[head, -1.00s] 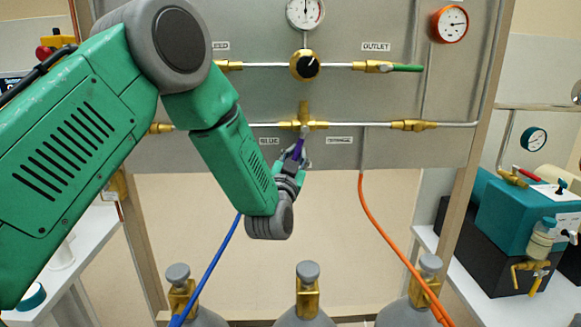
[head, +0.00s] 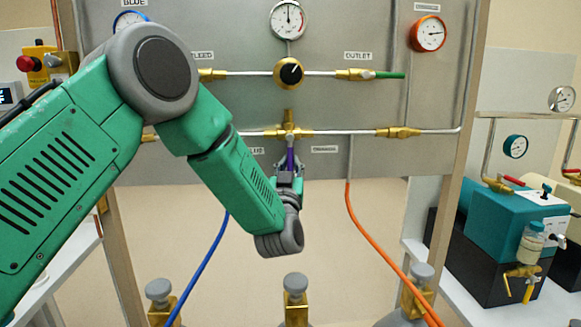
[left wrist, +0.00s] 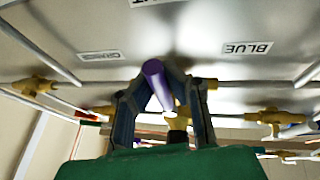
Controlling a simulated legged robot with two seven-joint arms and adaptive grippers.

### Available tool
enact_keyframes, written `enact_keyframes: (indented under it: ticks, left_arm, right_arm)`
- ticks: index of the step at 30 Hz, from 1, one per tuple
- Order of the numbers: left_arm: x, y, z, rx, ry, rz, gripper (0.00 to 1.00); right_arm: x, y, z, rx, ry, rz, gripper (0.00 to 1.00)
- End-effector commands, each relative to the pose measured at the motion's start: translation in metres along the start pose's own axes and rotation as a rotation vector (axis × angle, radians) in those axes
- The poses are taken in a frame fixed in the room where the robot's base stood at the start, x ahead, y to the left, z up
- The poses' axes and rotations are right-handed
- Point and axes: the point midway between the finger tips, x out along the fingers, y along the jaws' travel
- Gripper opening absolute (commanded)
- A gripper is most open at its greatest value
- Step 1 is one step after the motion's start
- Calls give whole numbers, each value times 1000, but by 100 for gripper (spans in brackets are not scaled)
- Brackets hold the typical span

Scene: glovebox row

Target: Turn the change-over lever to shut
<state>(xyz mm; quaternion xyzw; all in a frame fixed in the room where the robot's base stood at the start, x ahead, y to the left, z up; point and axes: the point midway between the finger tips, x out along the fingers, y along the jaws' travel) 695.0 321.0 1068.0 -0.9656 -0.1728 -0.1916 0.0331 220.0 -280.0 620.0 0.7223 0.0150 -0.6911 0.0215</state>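The change-over lever (head: 290,160) is a purple handle on a brass valve (head: 289,132) in the lower pipe of the grey panel. It points almost straight down, between the BLUE label and the orange label. My left gripper (head: 289,172) reaches it from below, a finger on each side. In the left wrist view the purple lever (left wrist: 158,85) lies between the dark fingers of my left gripper (left wrist: 165,95). The fingers are drawn in around it, though the exact contact is partly hidden. My right gripper is in neither view.
The grey panel (head: 225,110) carries gauges, a regulator knob (head: 288,73) and brass fittings. A blue hose (head: 207,268) and an orange hose (head: 375,240) hang below it. Several gas cylinders stand underneath, and a teal pump (head: 505,220) sits on the right bench.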

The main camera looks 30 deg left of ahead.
Motion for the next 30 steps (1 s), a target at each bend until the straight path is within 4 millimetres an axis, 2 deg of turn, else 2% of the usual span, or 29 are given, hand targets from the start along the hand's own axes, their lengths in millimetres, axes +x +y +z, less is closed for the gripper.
enact_keyframes:
  ticks: [4,6,7,15,19,23,30]
  left_arm:
    - [-4,2,4,1,-11,6,0]
    - [-4,2,4,1,-10,6,29]
    - [-4,2,4,1,-10,5,33]
    - [0,0,5,1,-9,2,33]
    - [-7,0,5,1,-8,3,33]
    - [-27,0,4,2,-10,4,33]
    - [-80,1,4,4,-11,6,33]
  right_arm:
    - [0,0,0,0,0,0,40]
    - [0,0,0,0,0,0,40]
    - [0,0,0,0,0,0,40]
    - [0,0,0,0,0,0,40]
    - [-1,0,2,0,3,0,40]
    - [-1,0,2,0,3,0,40]
    - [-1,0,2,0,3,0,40]
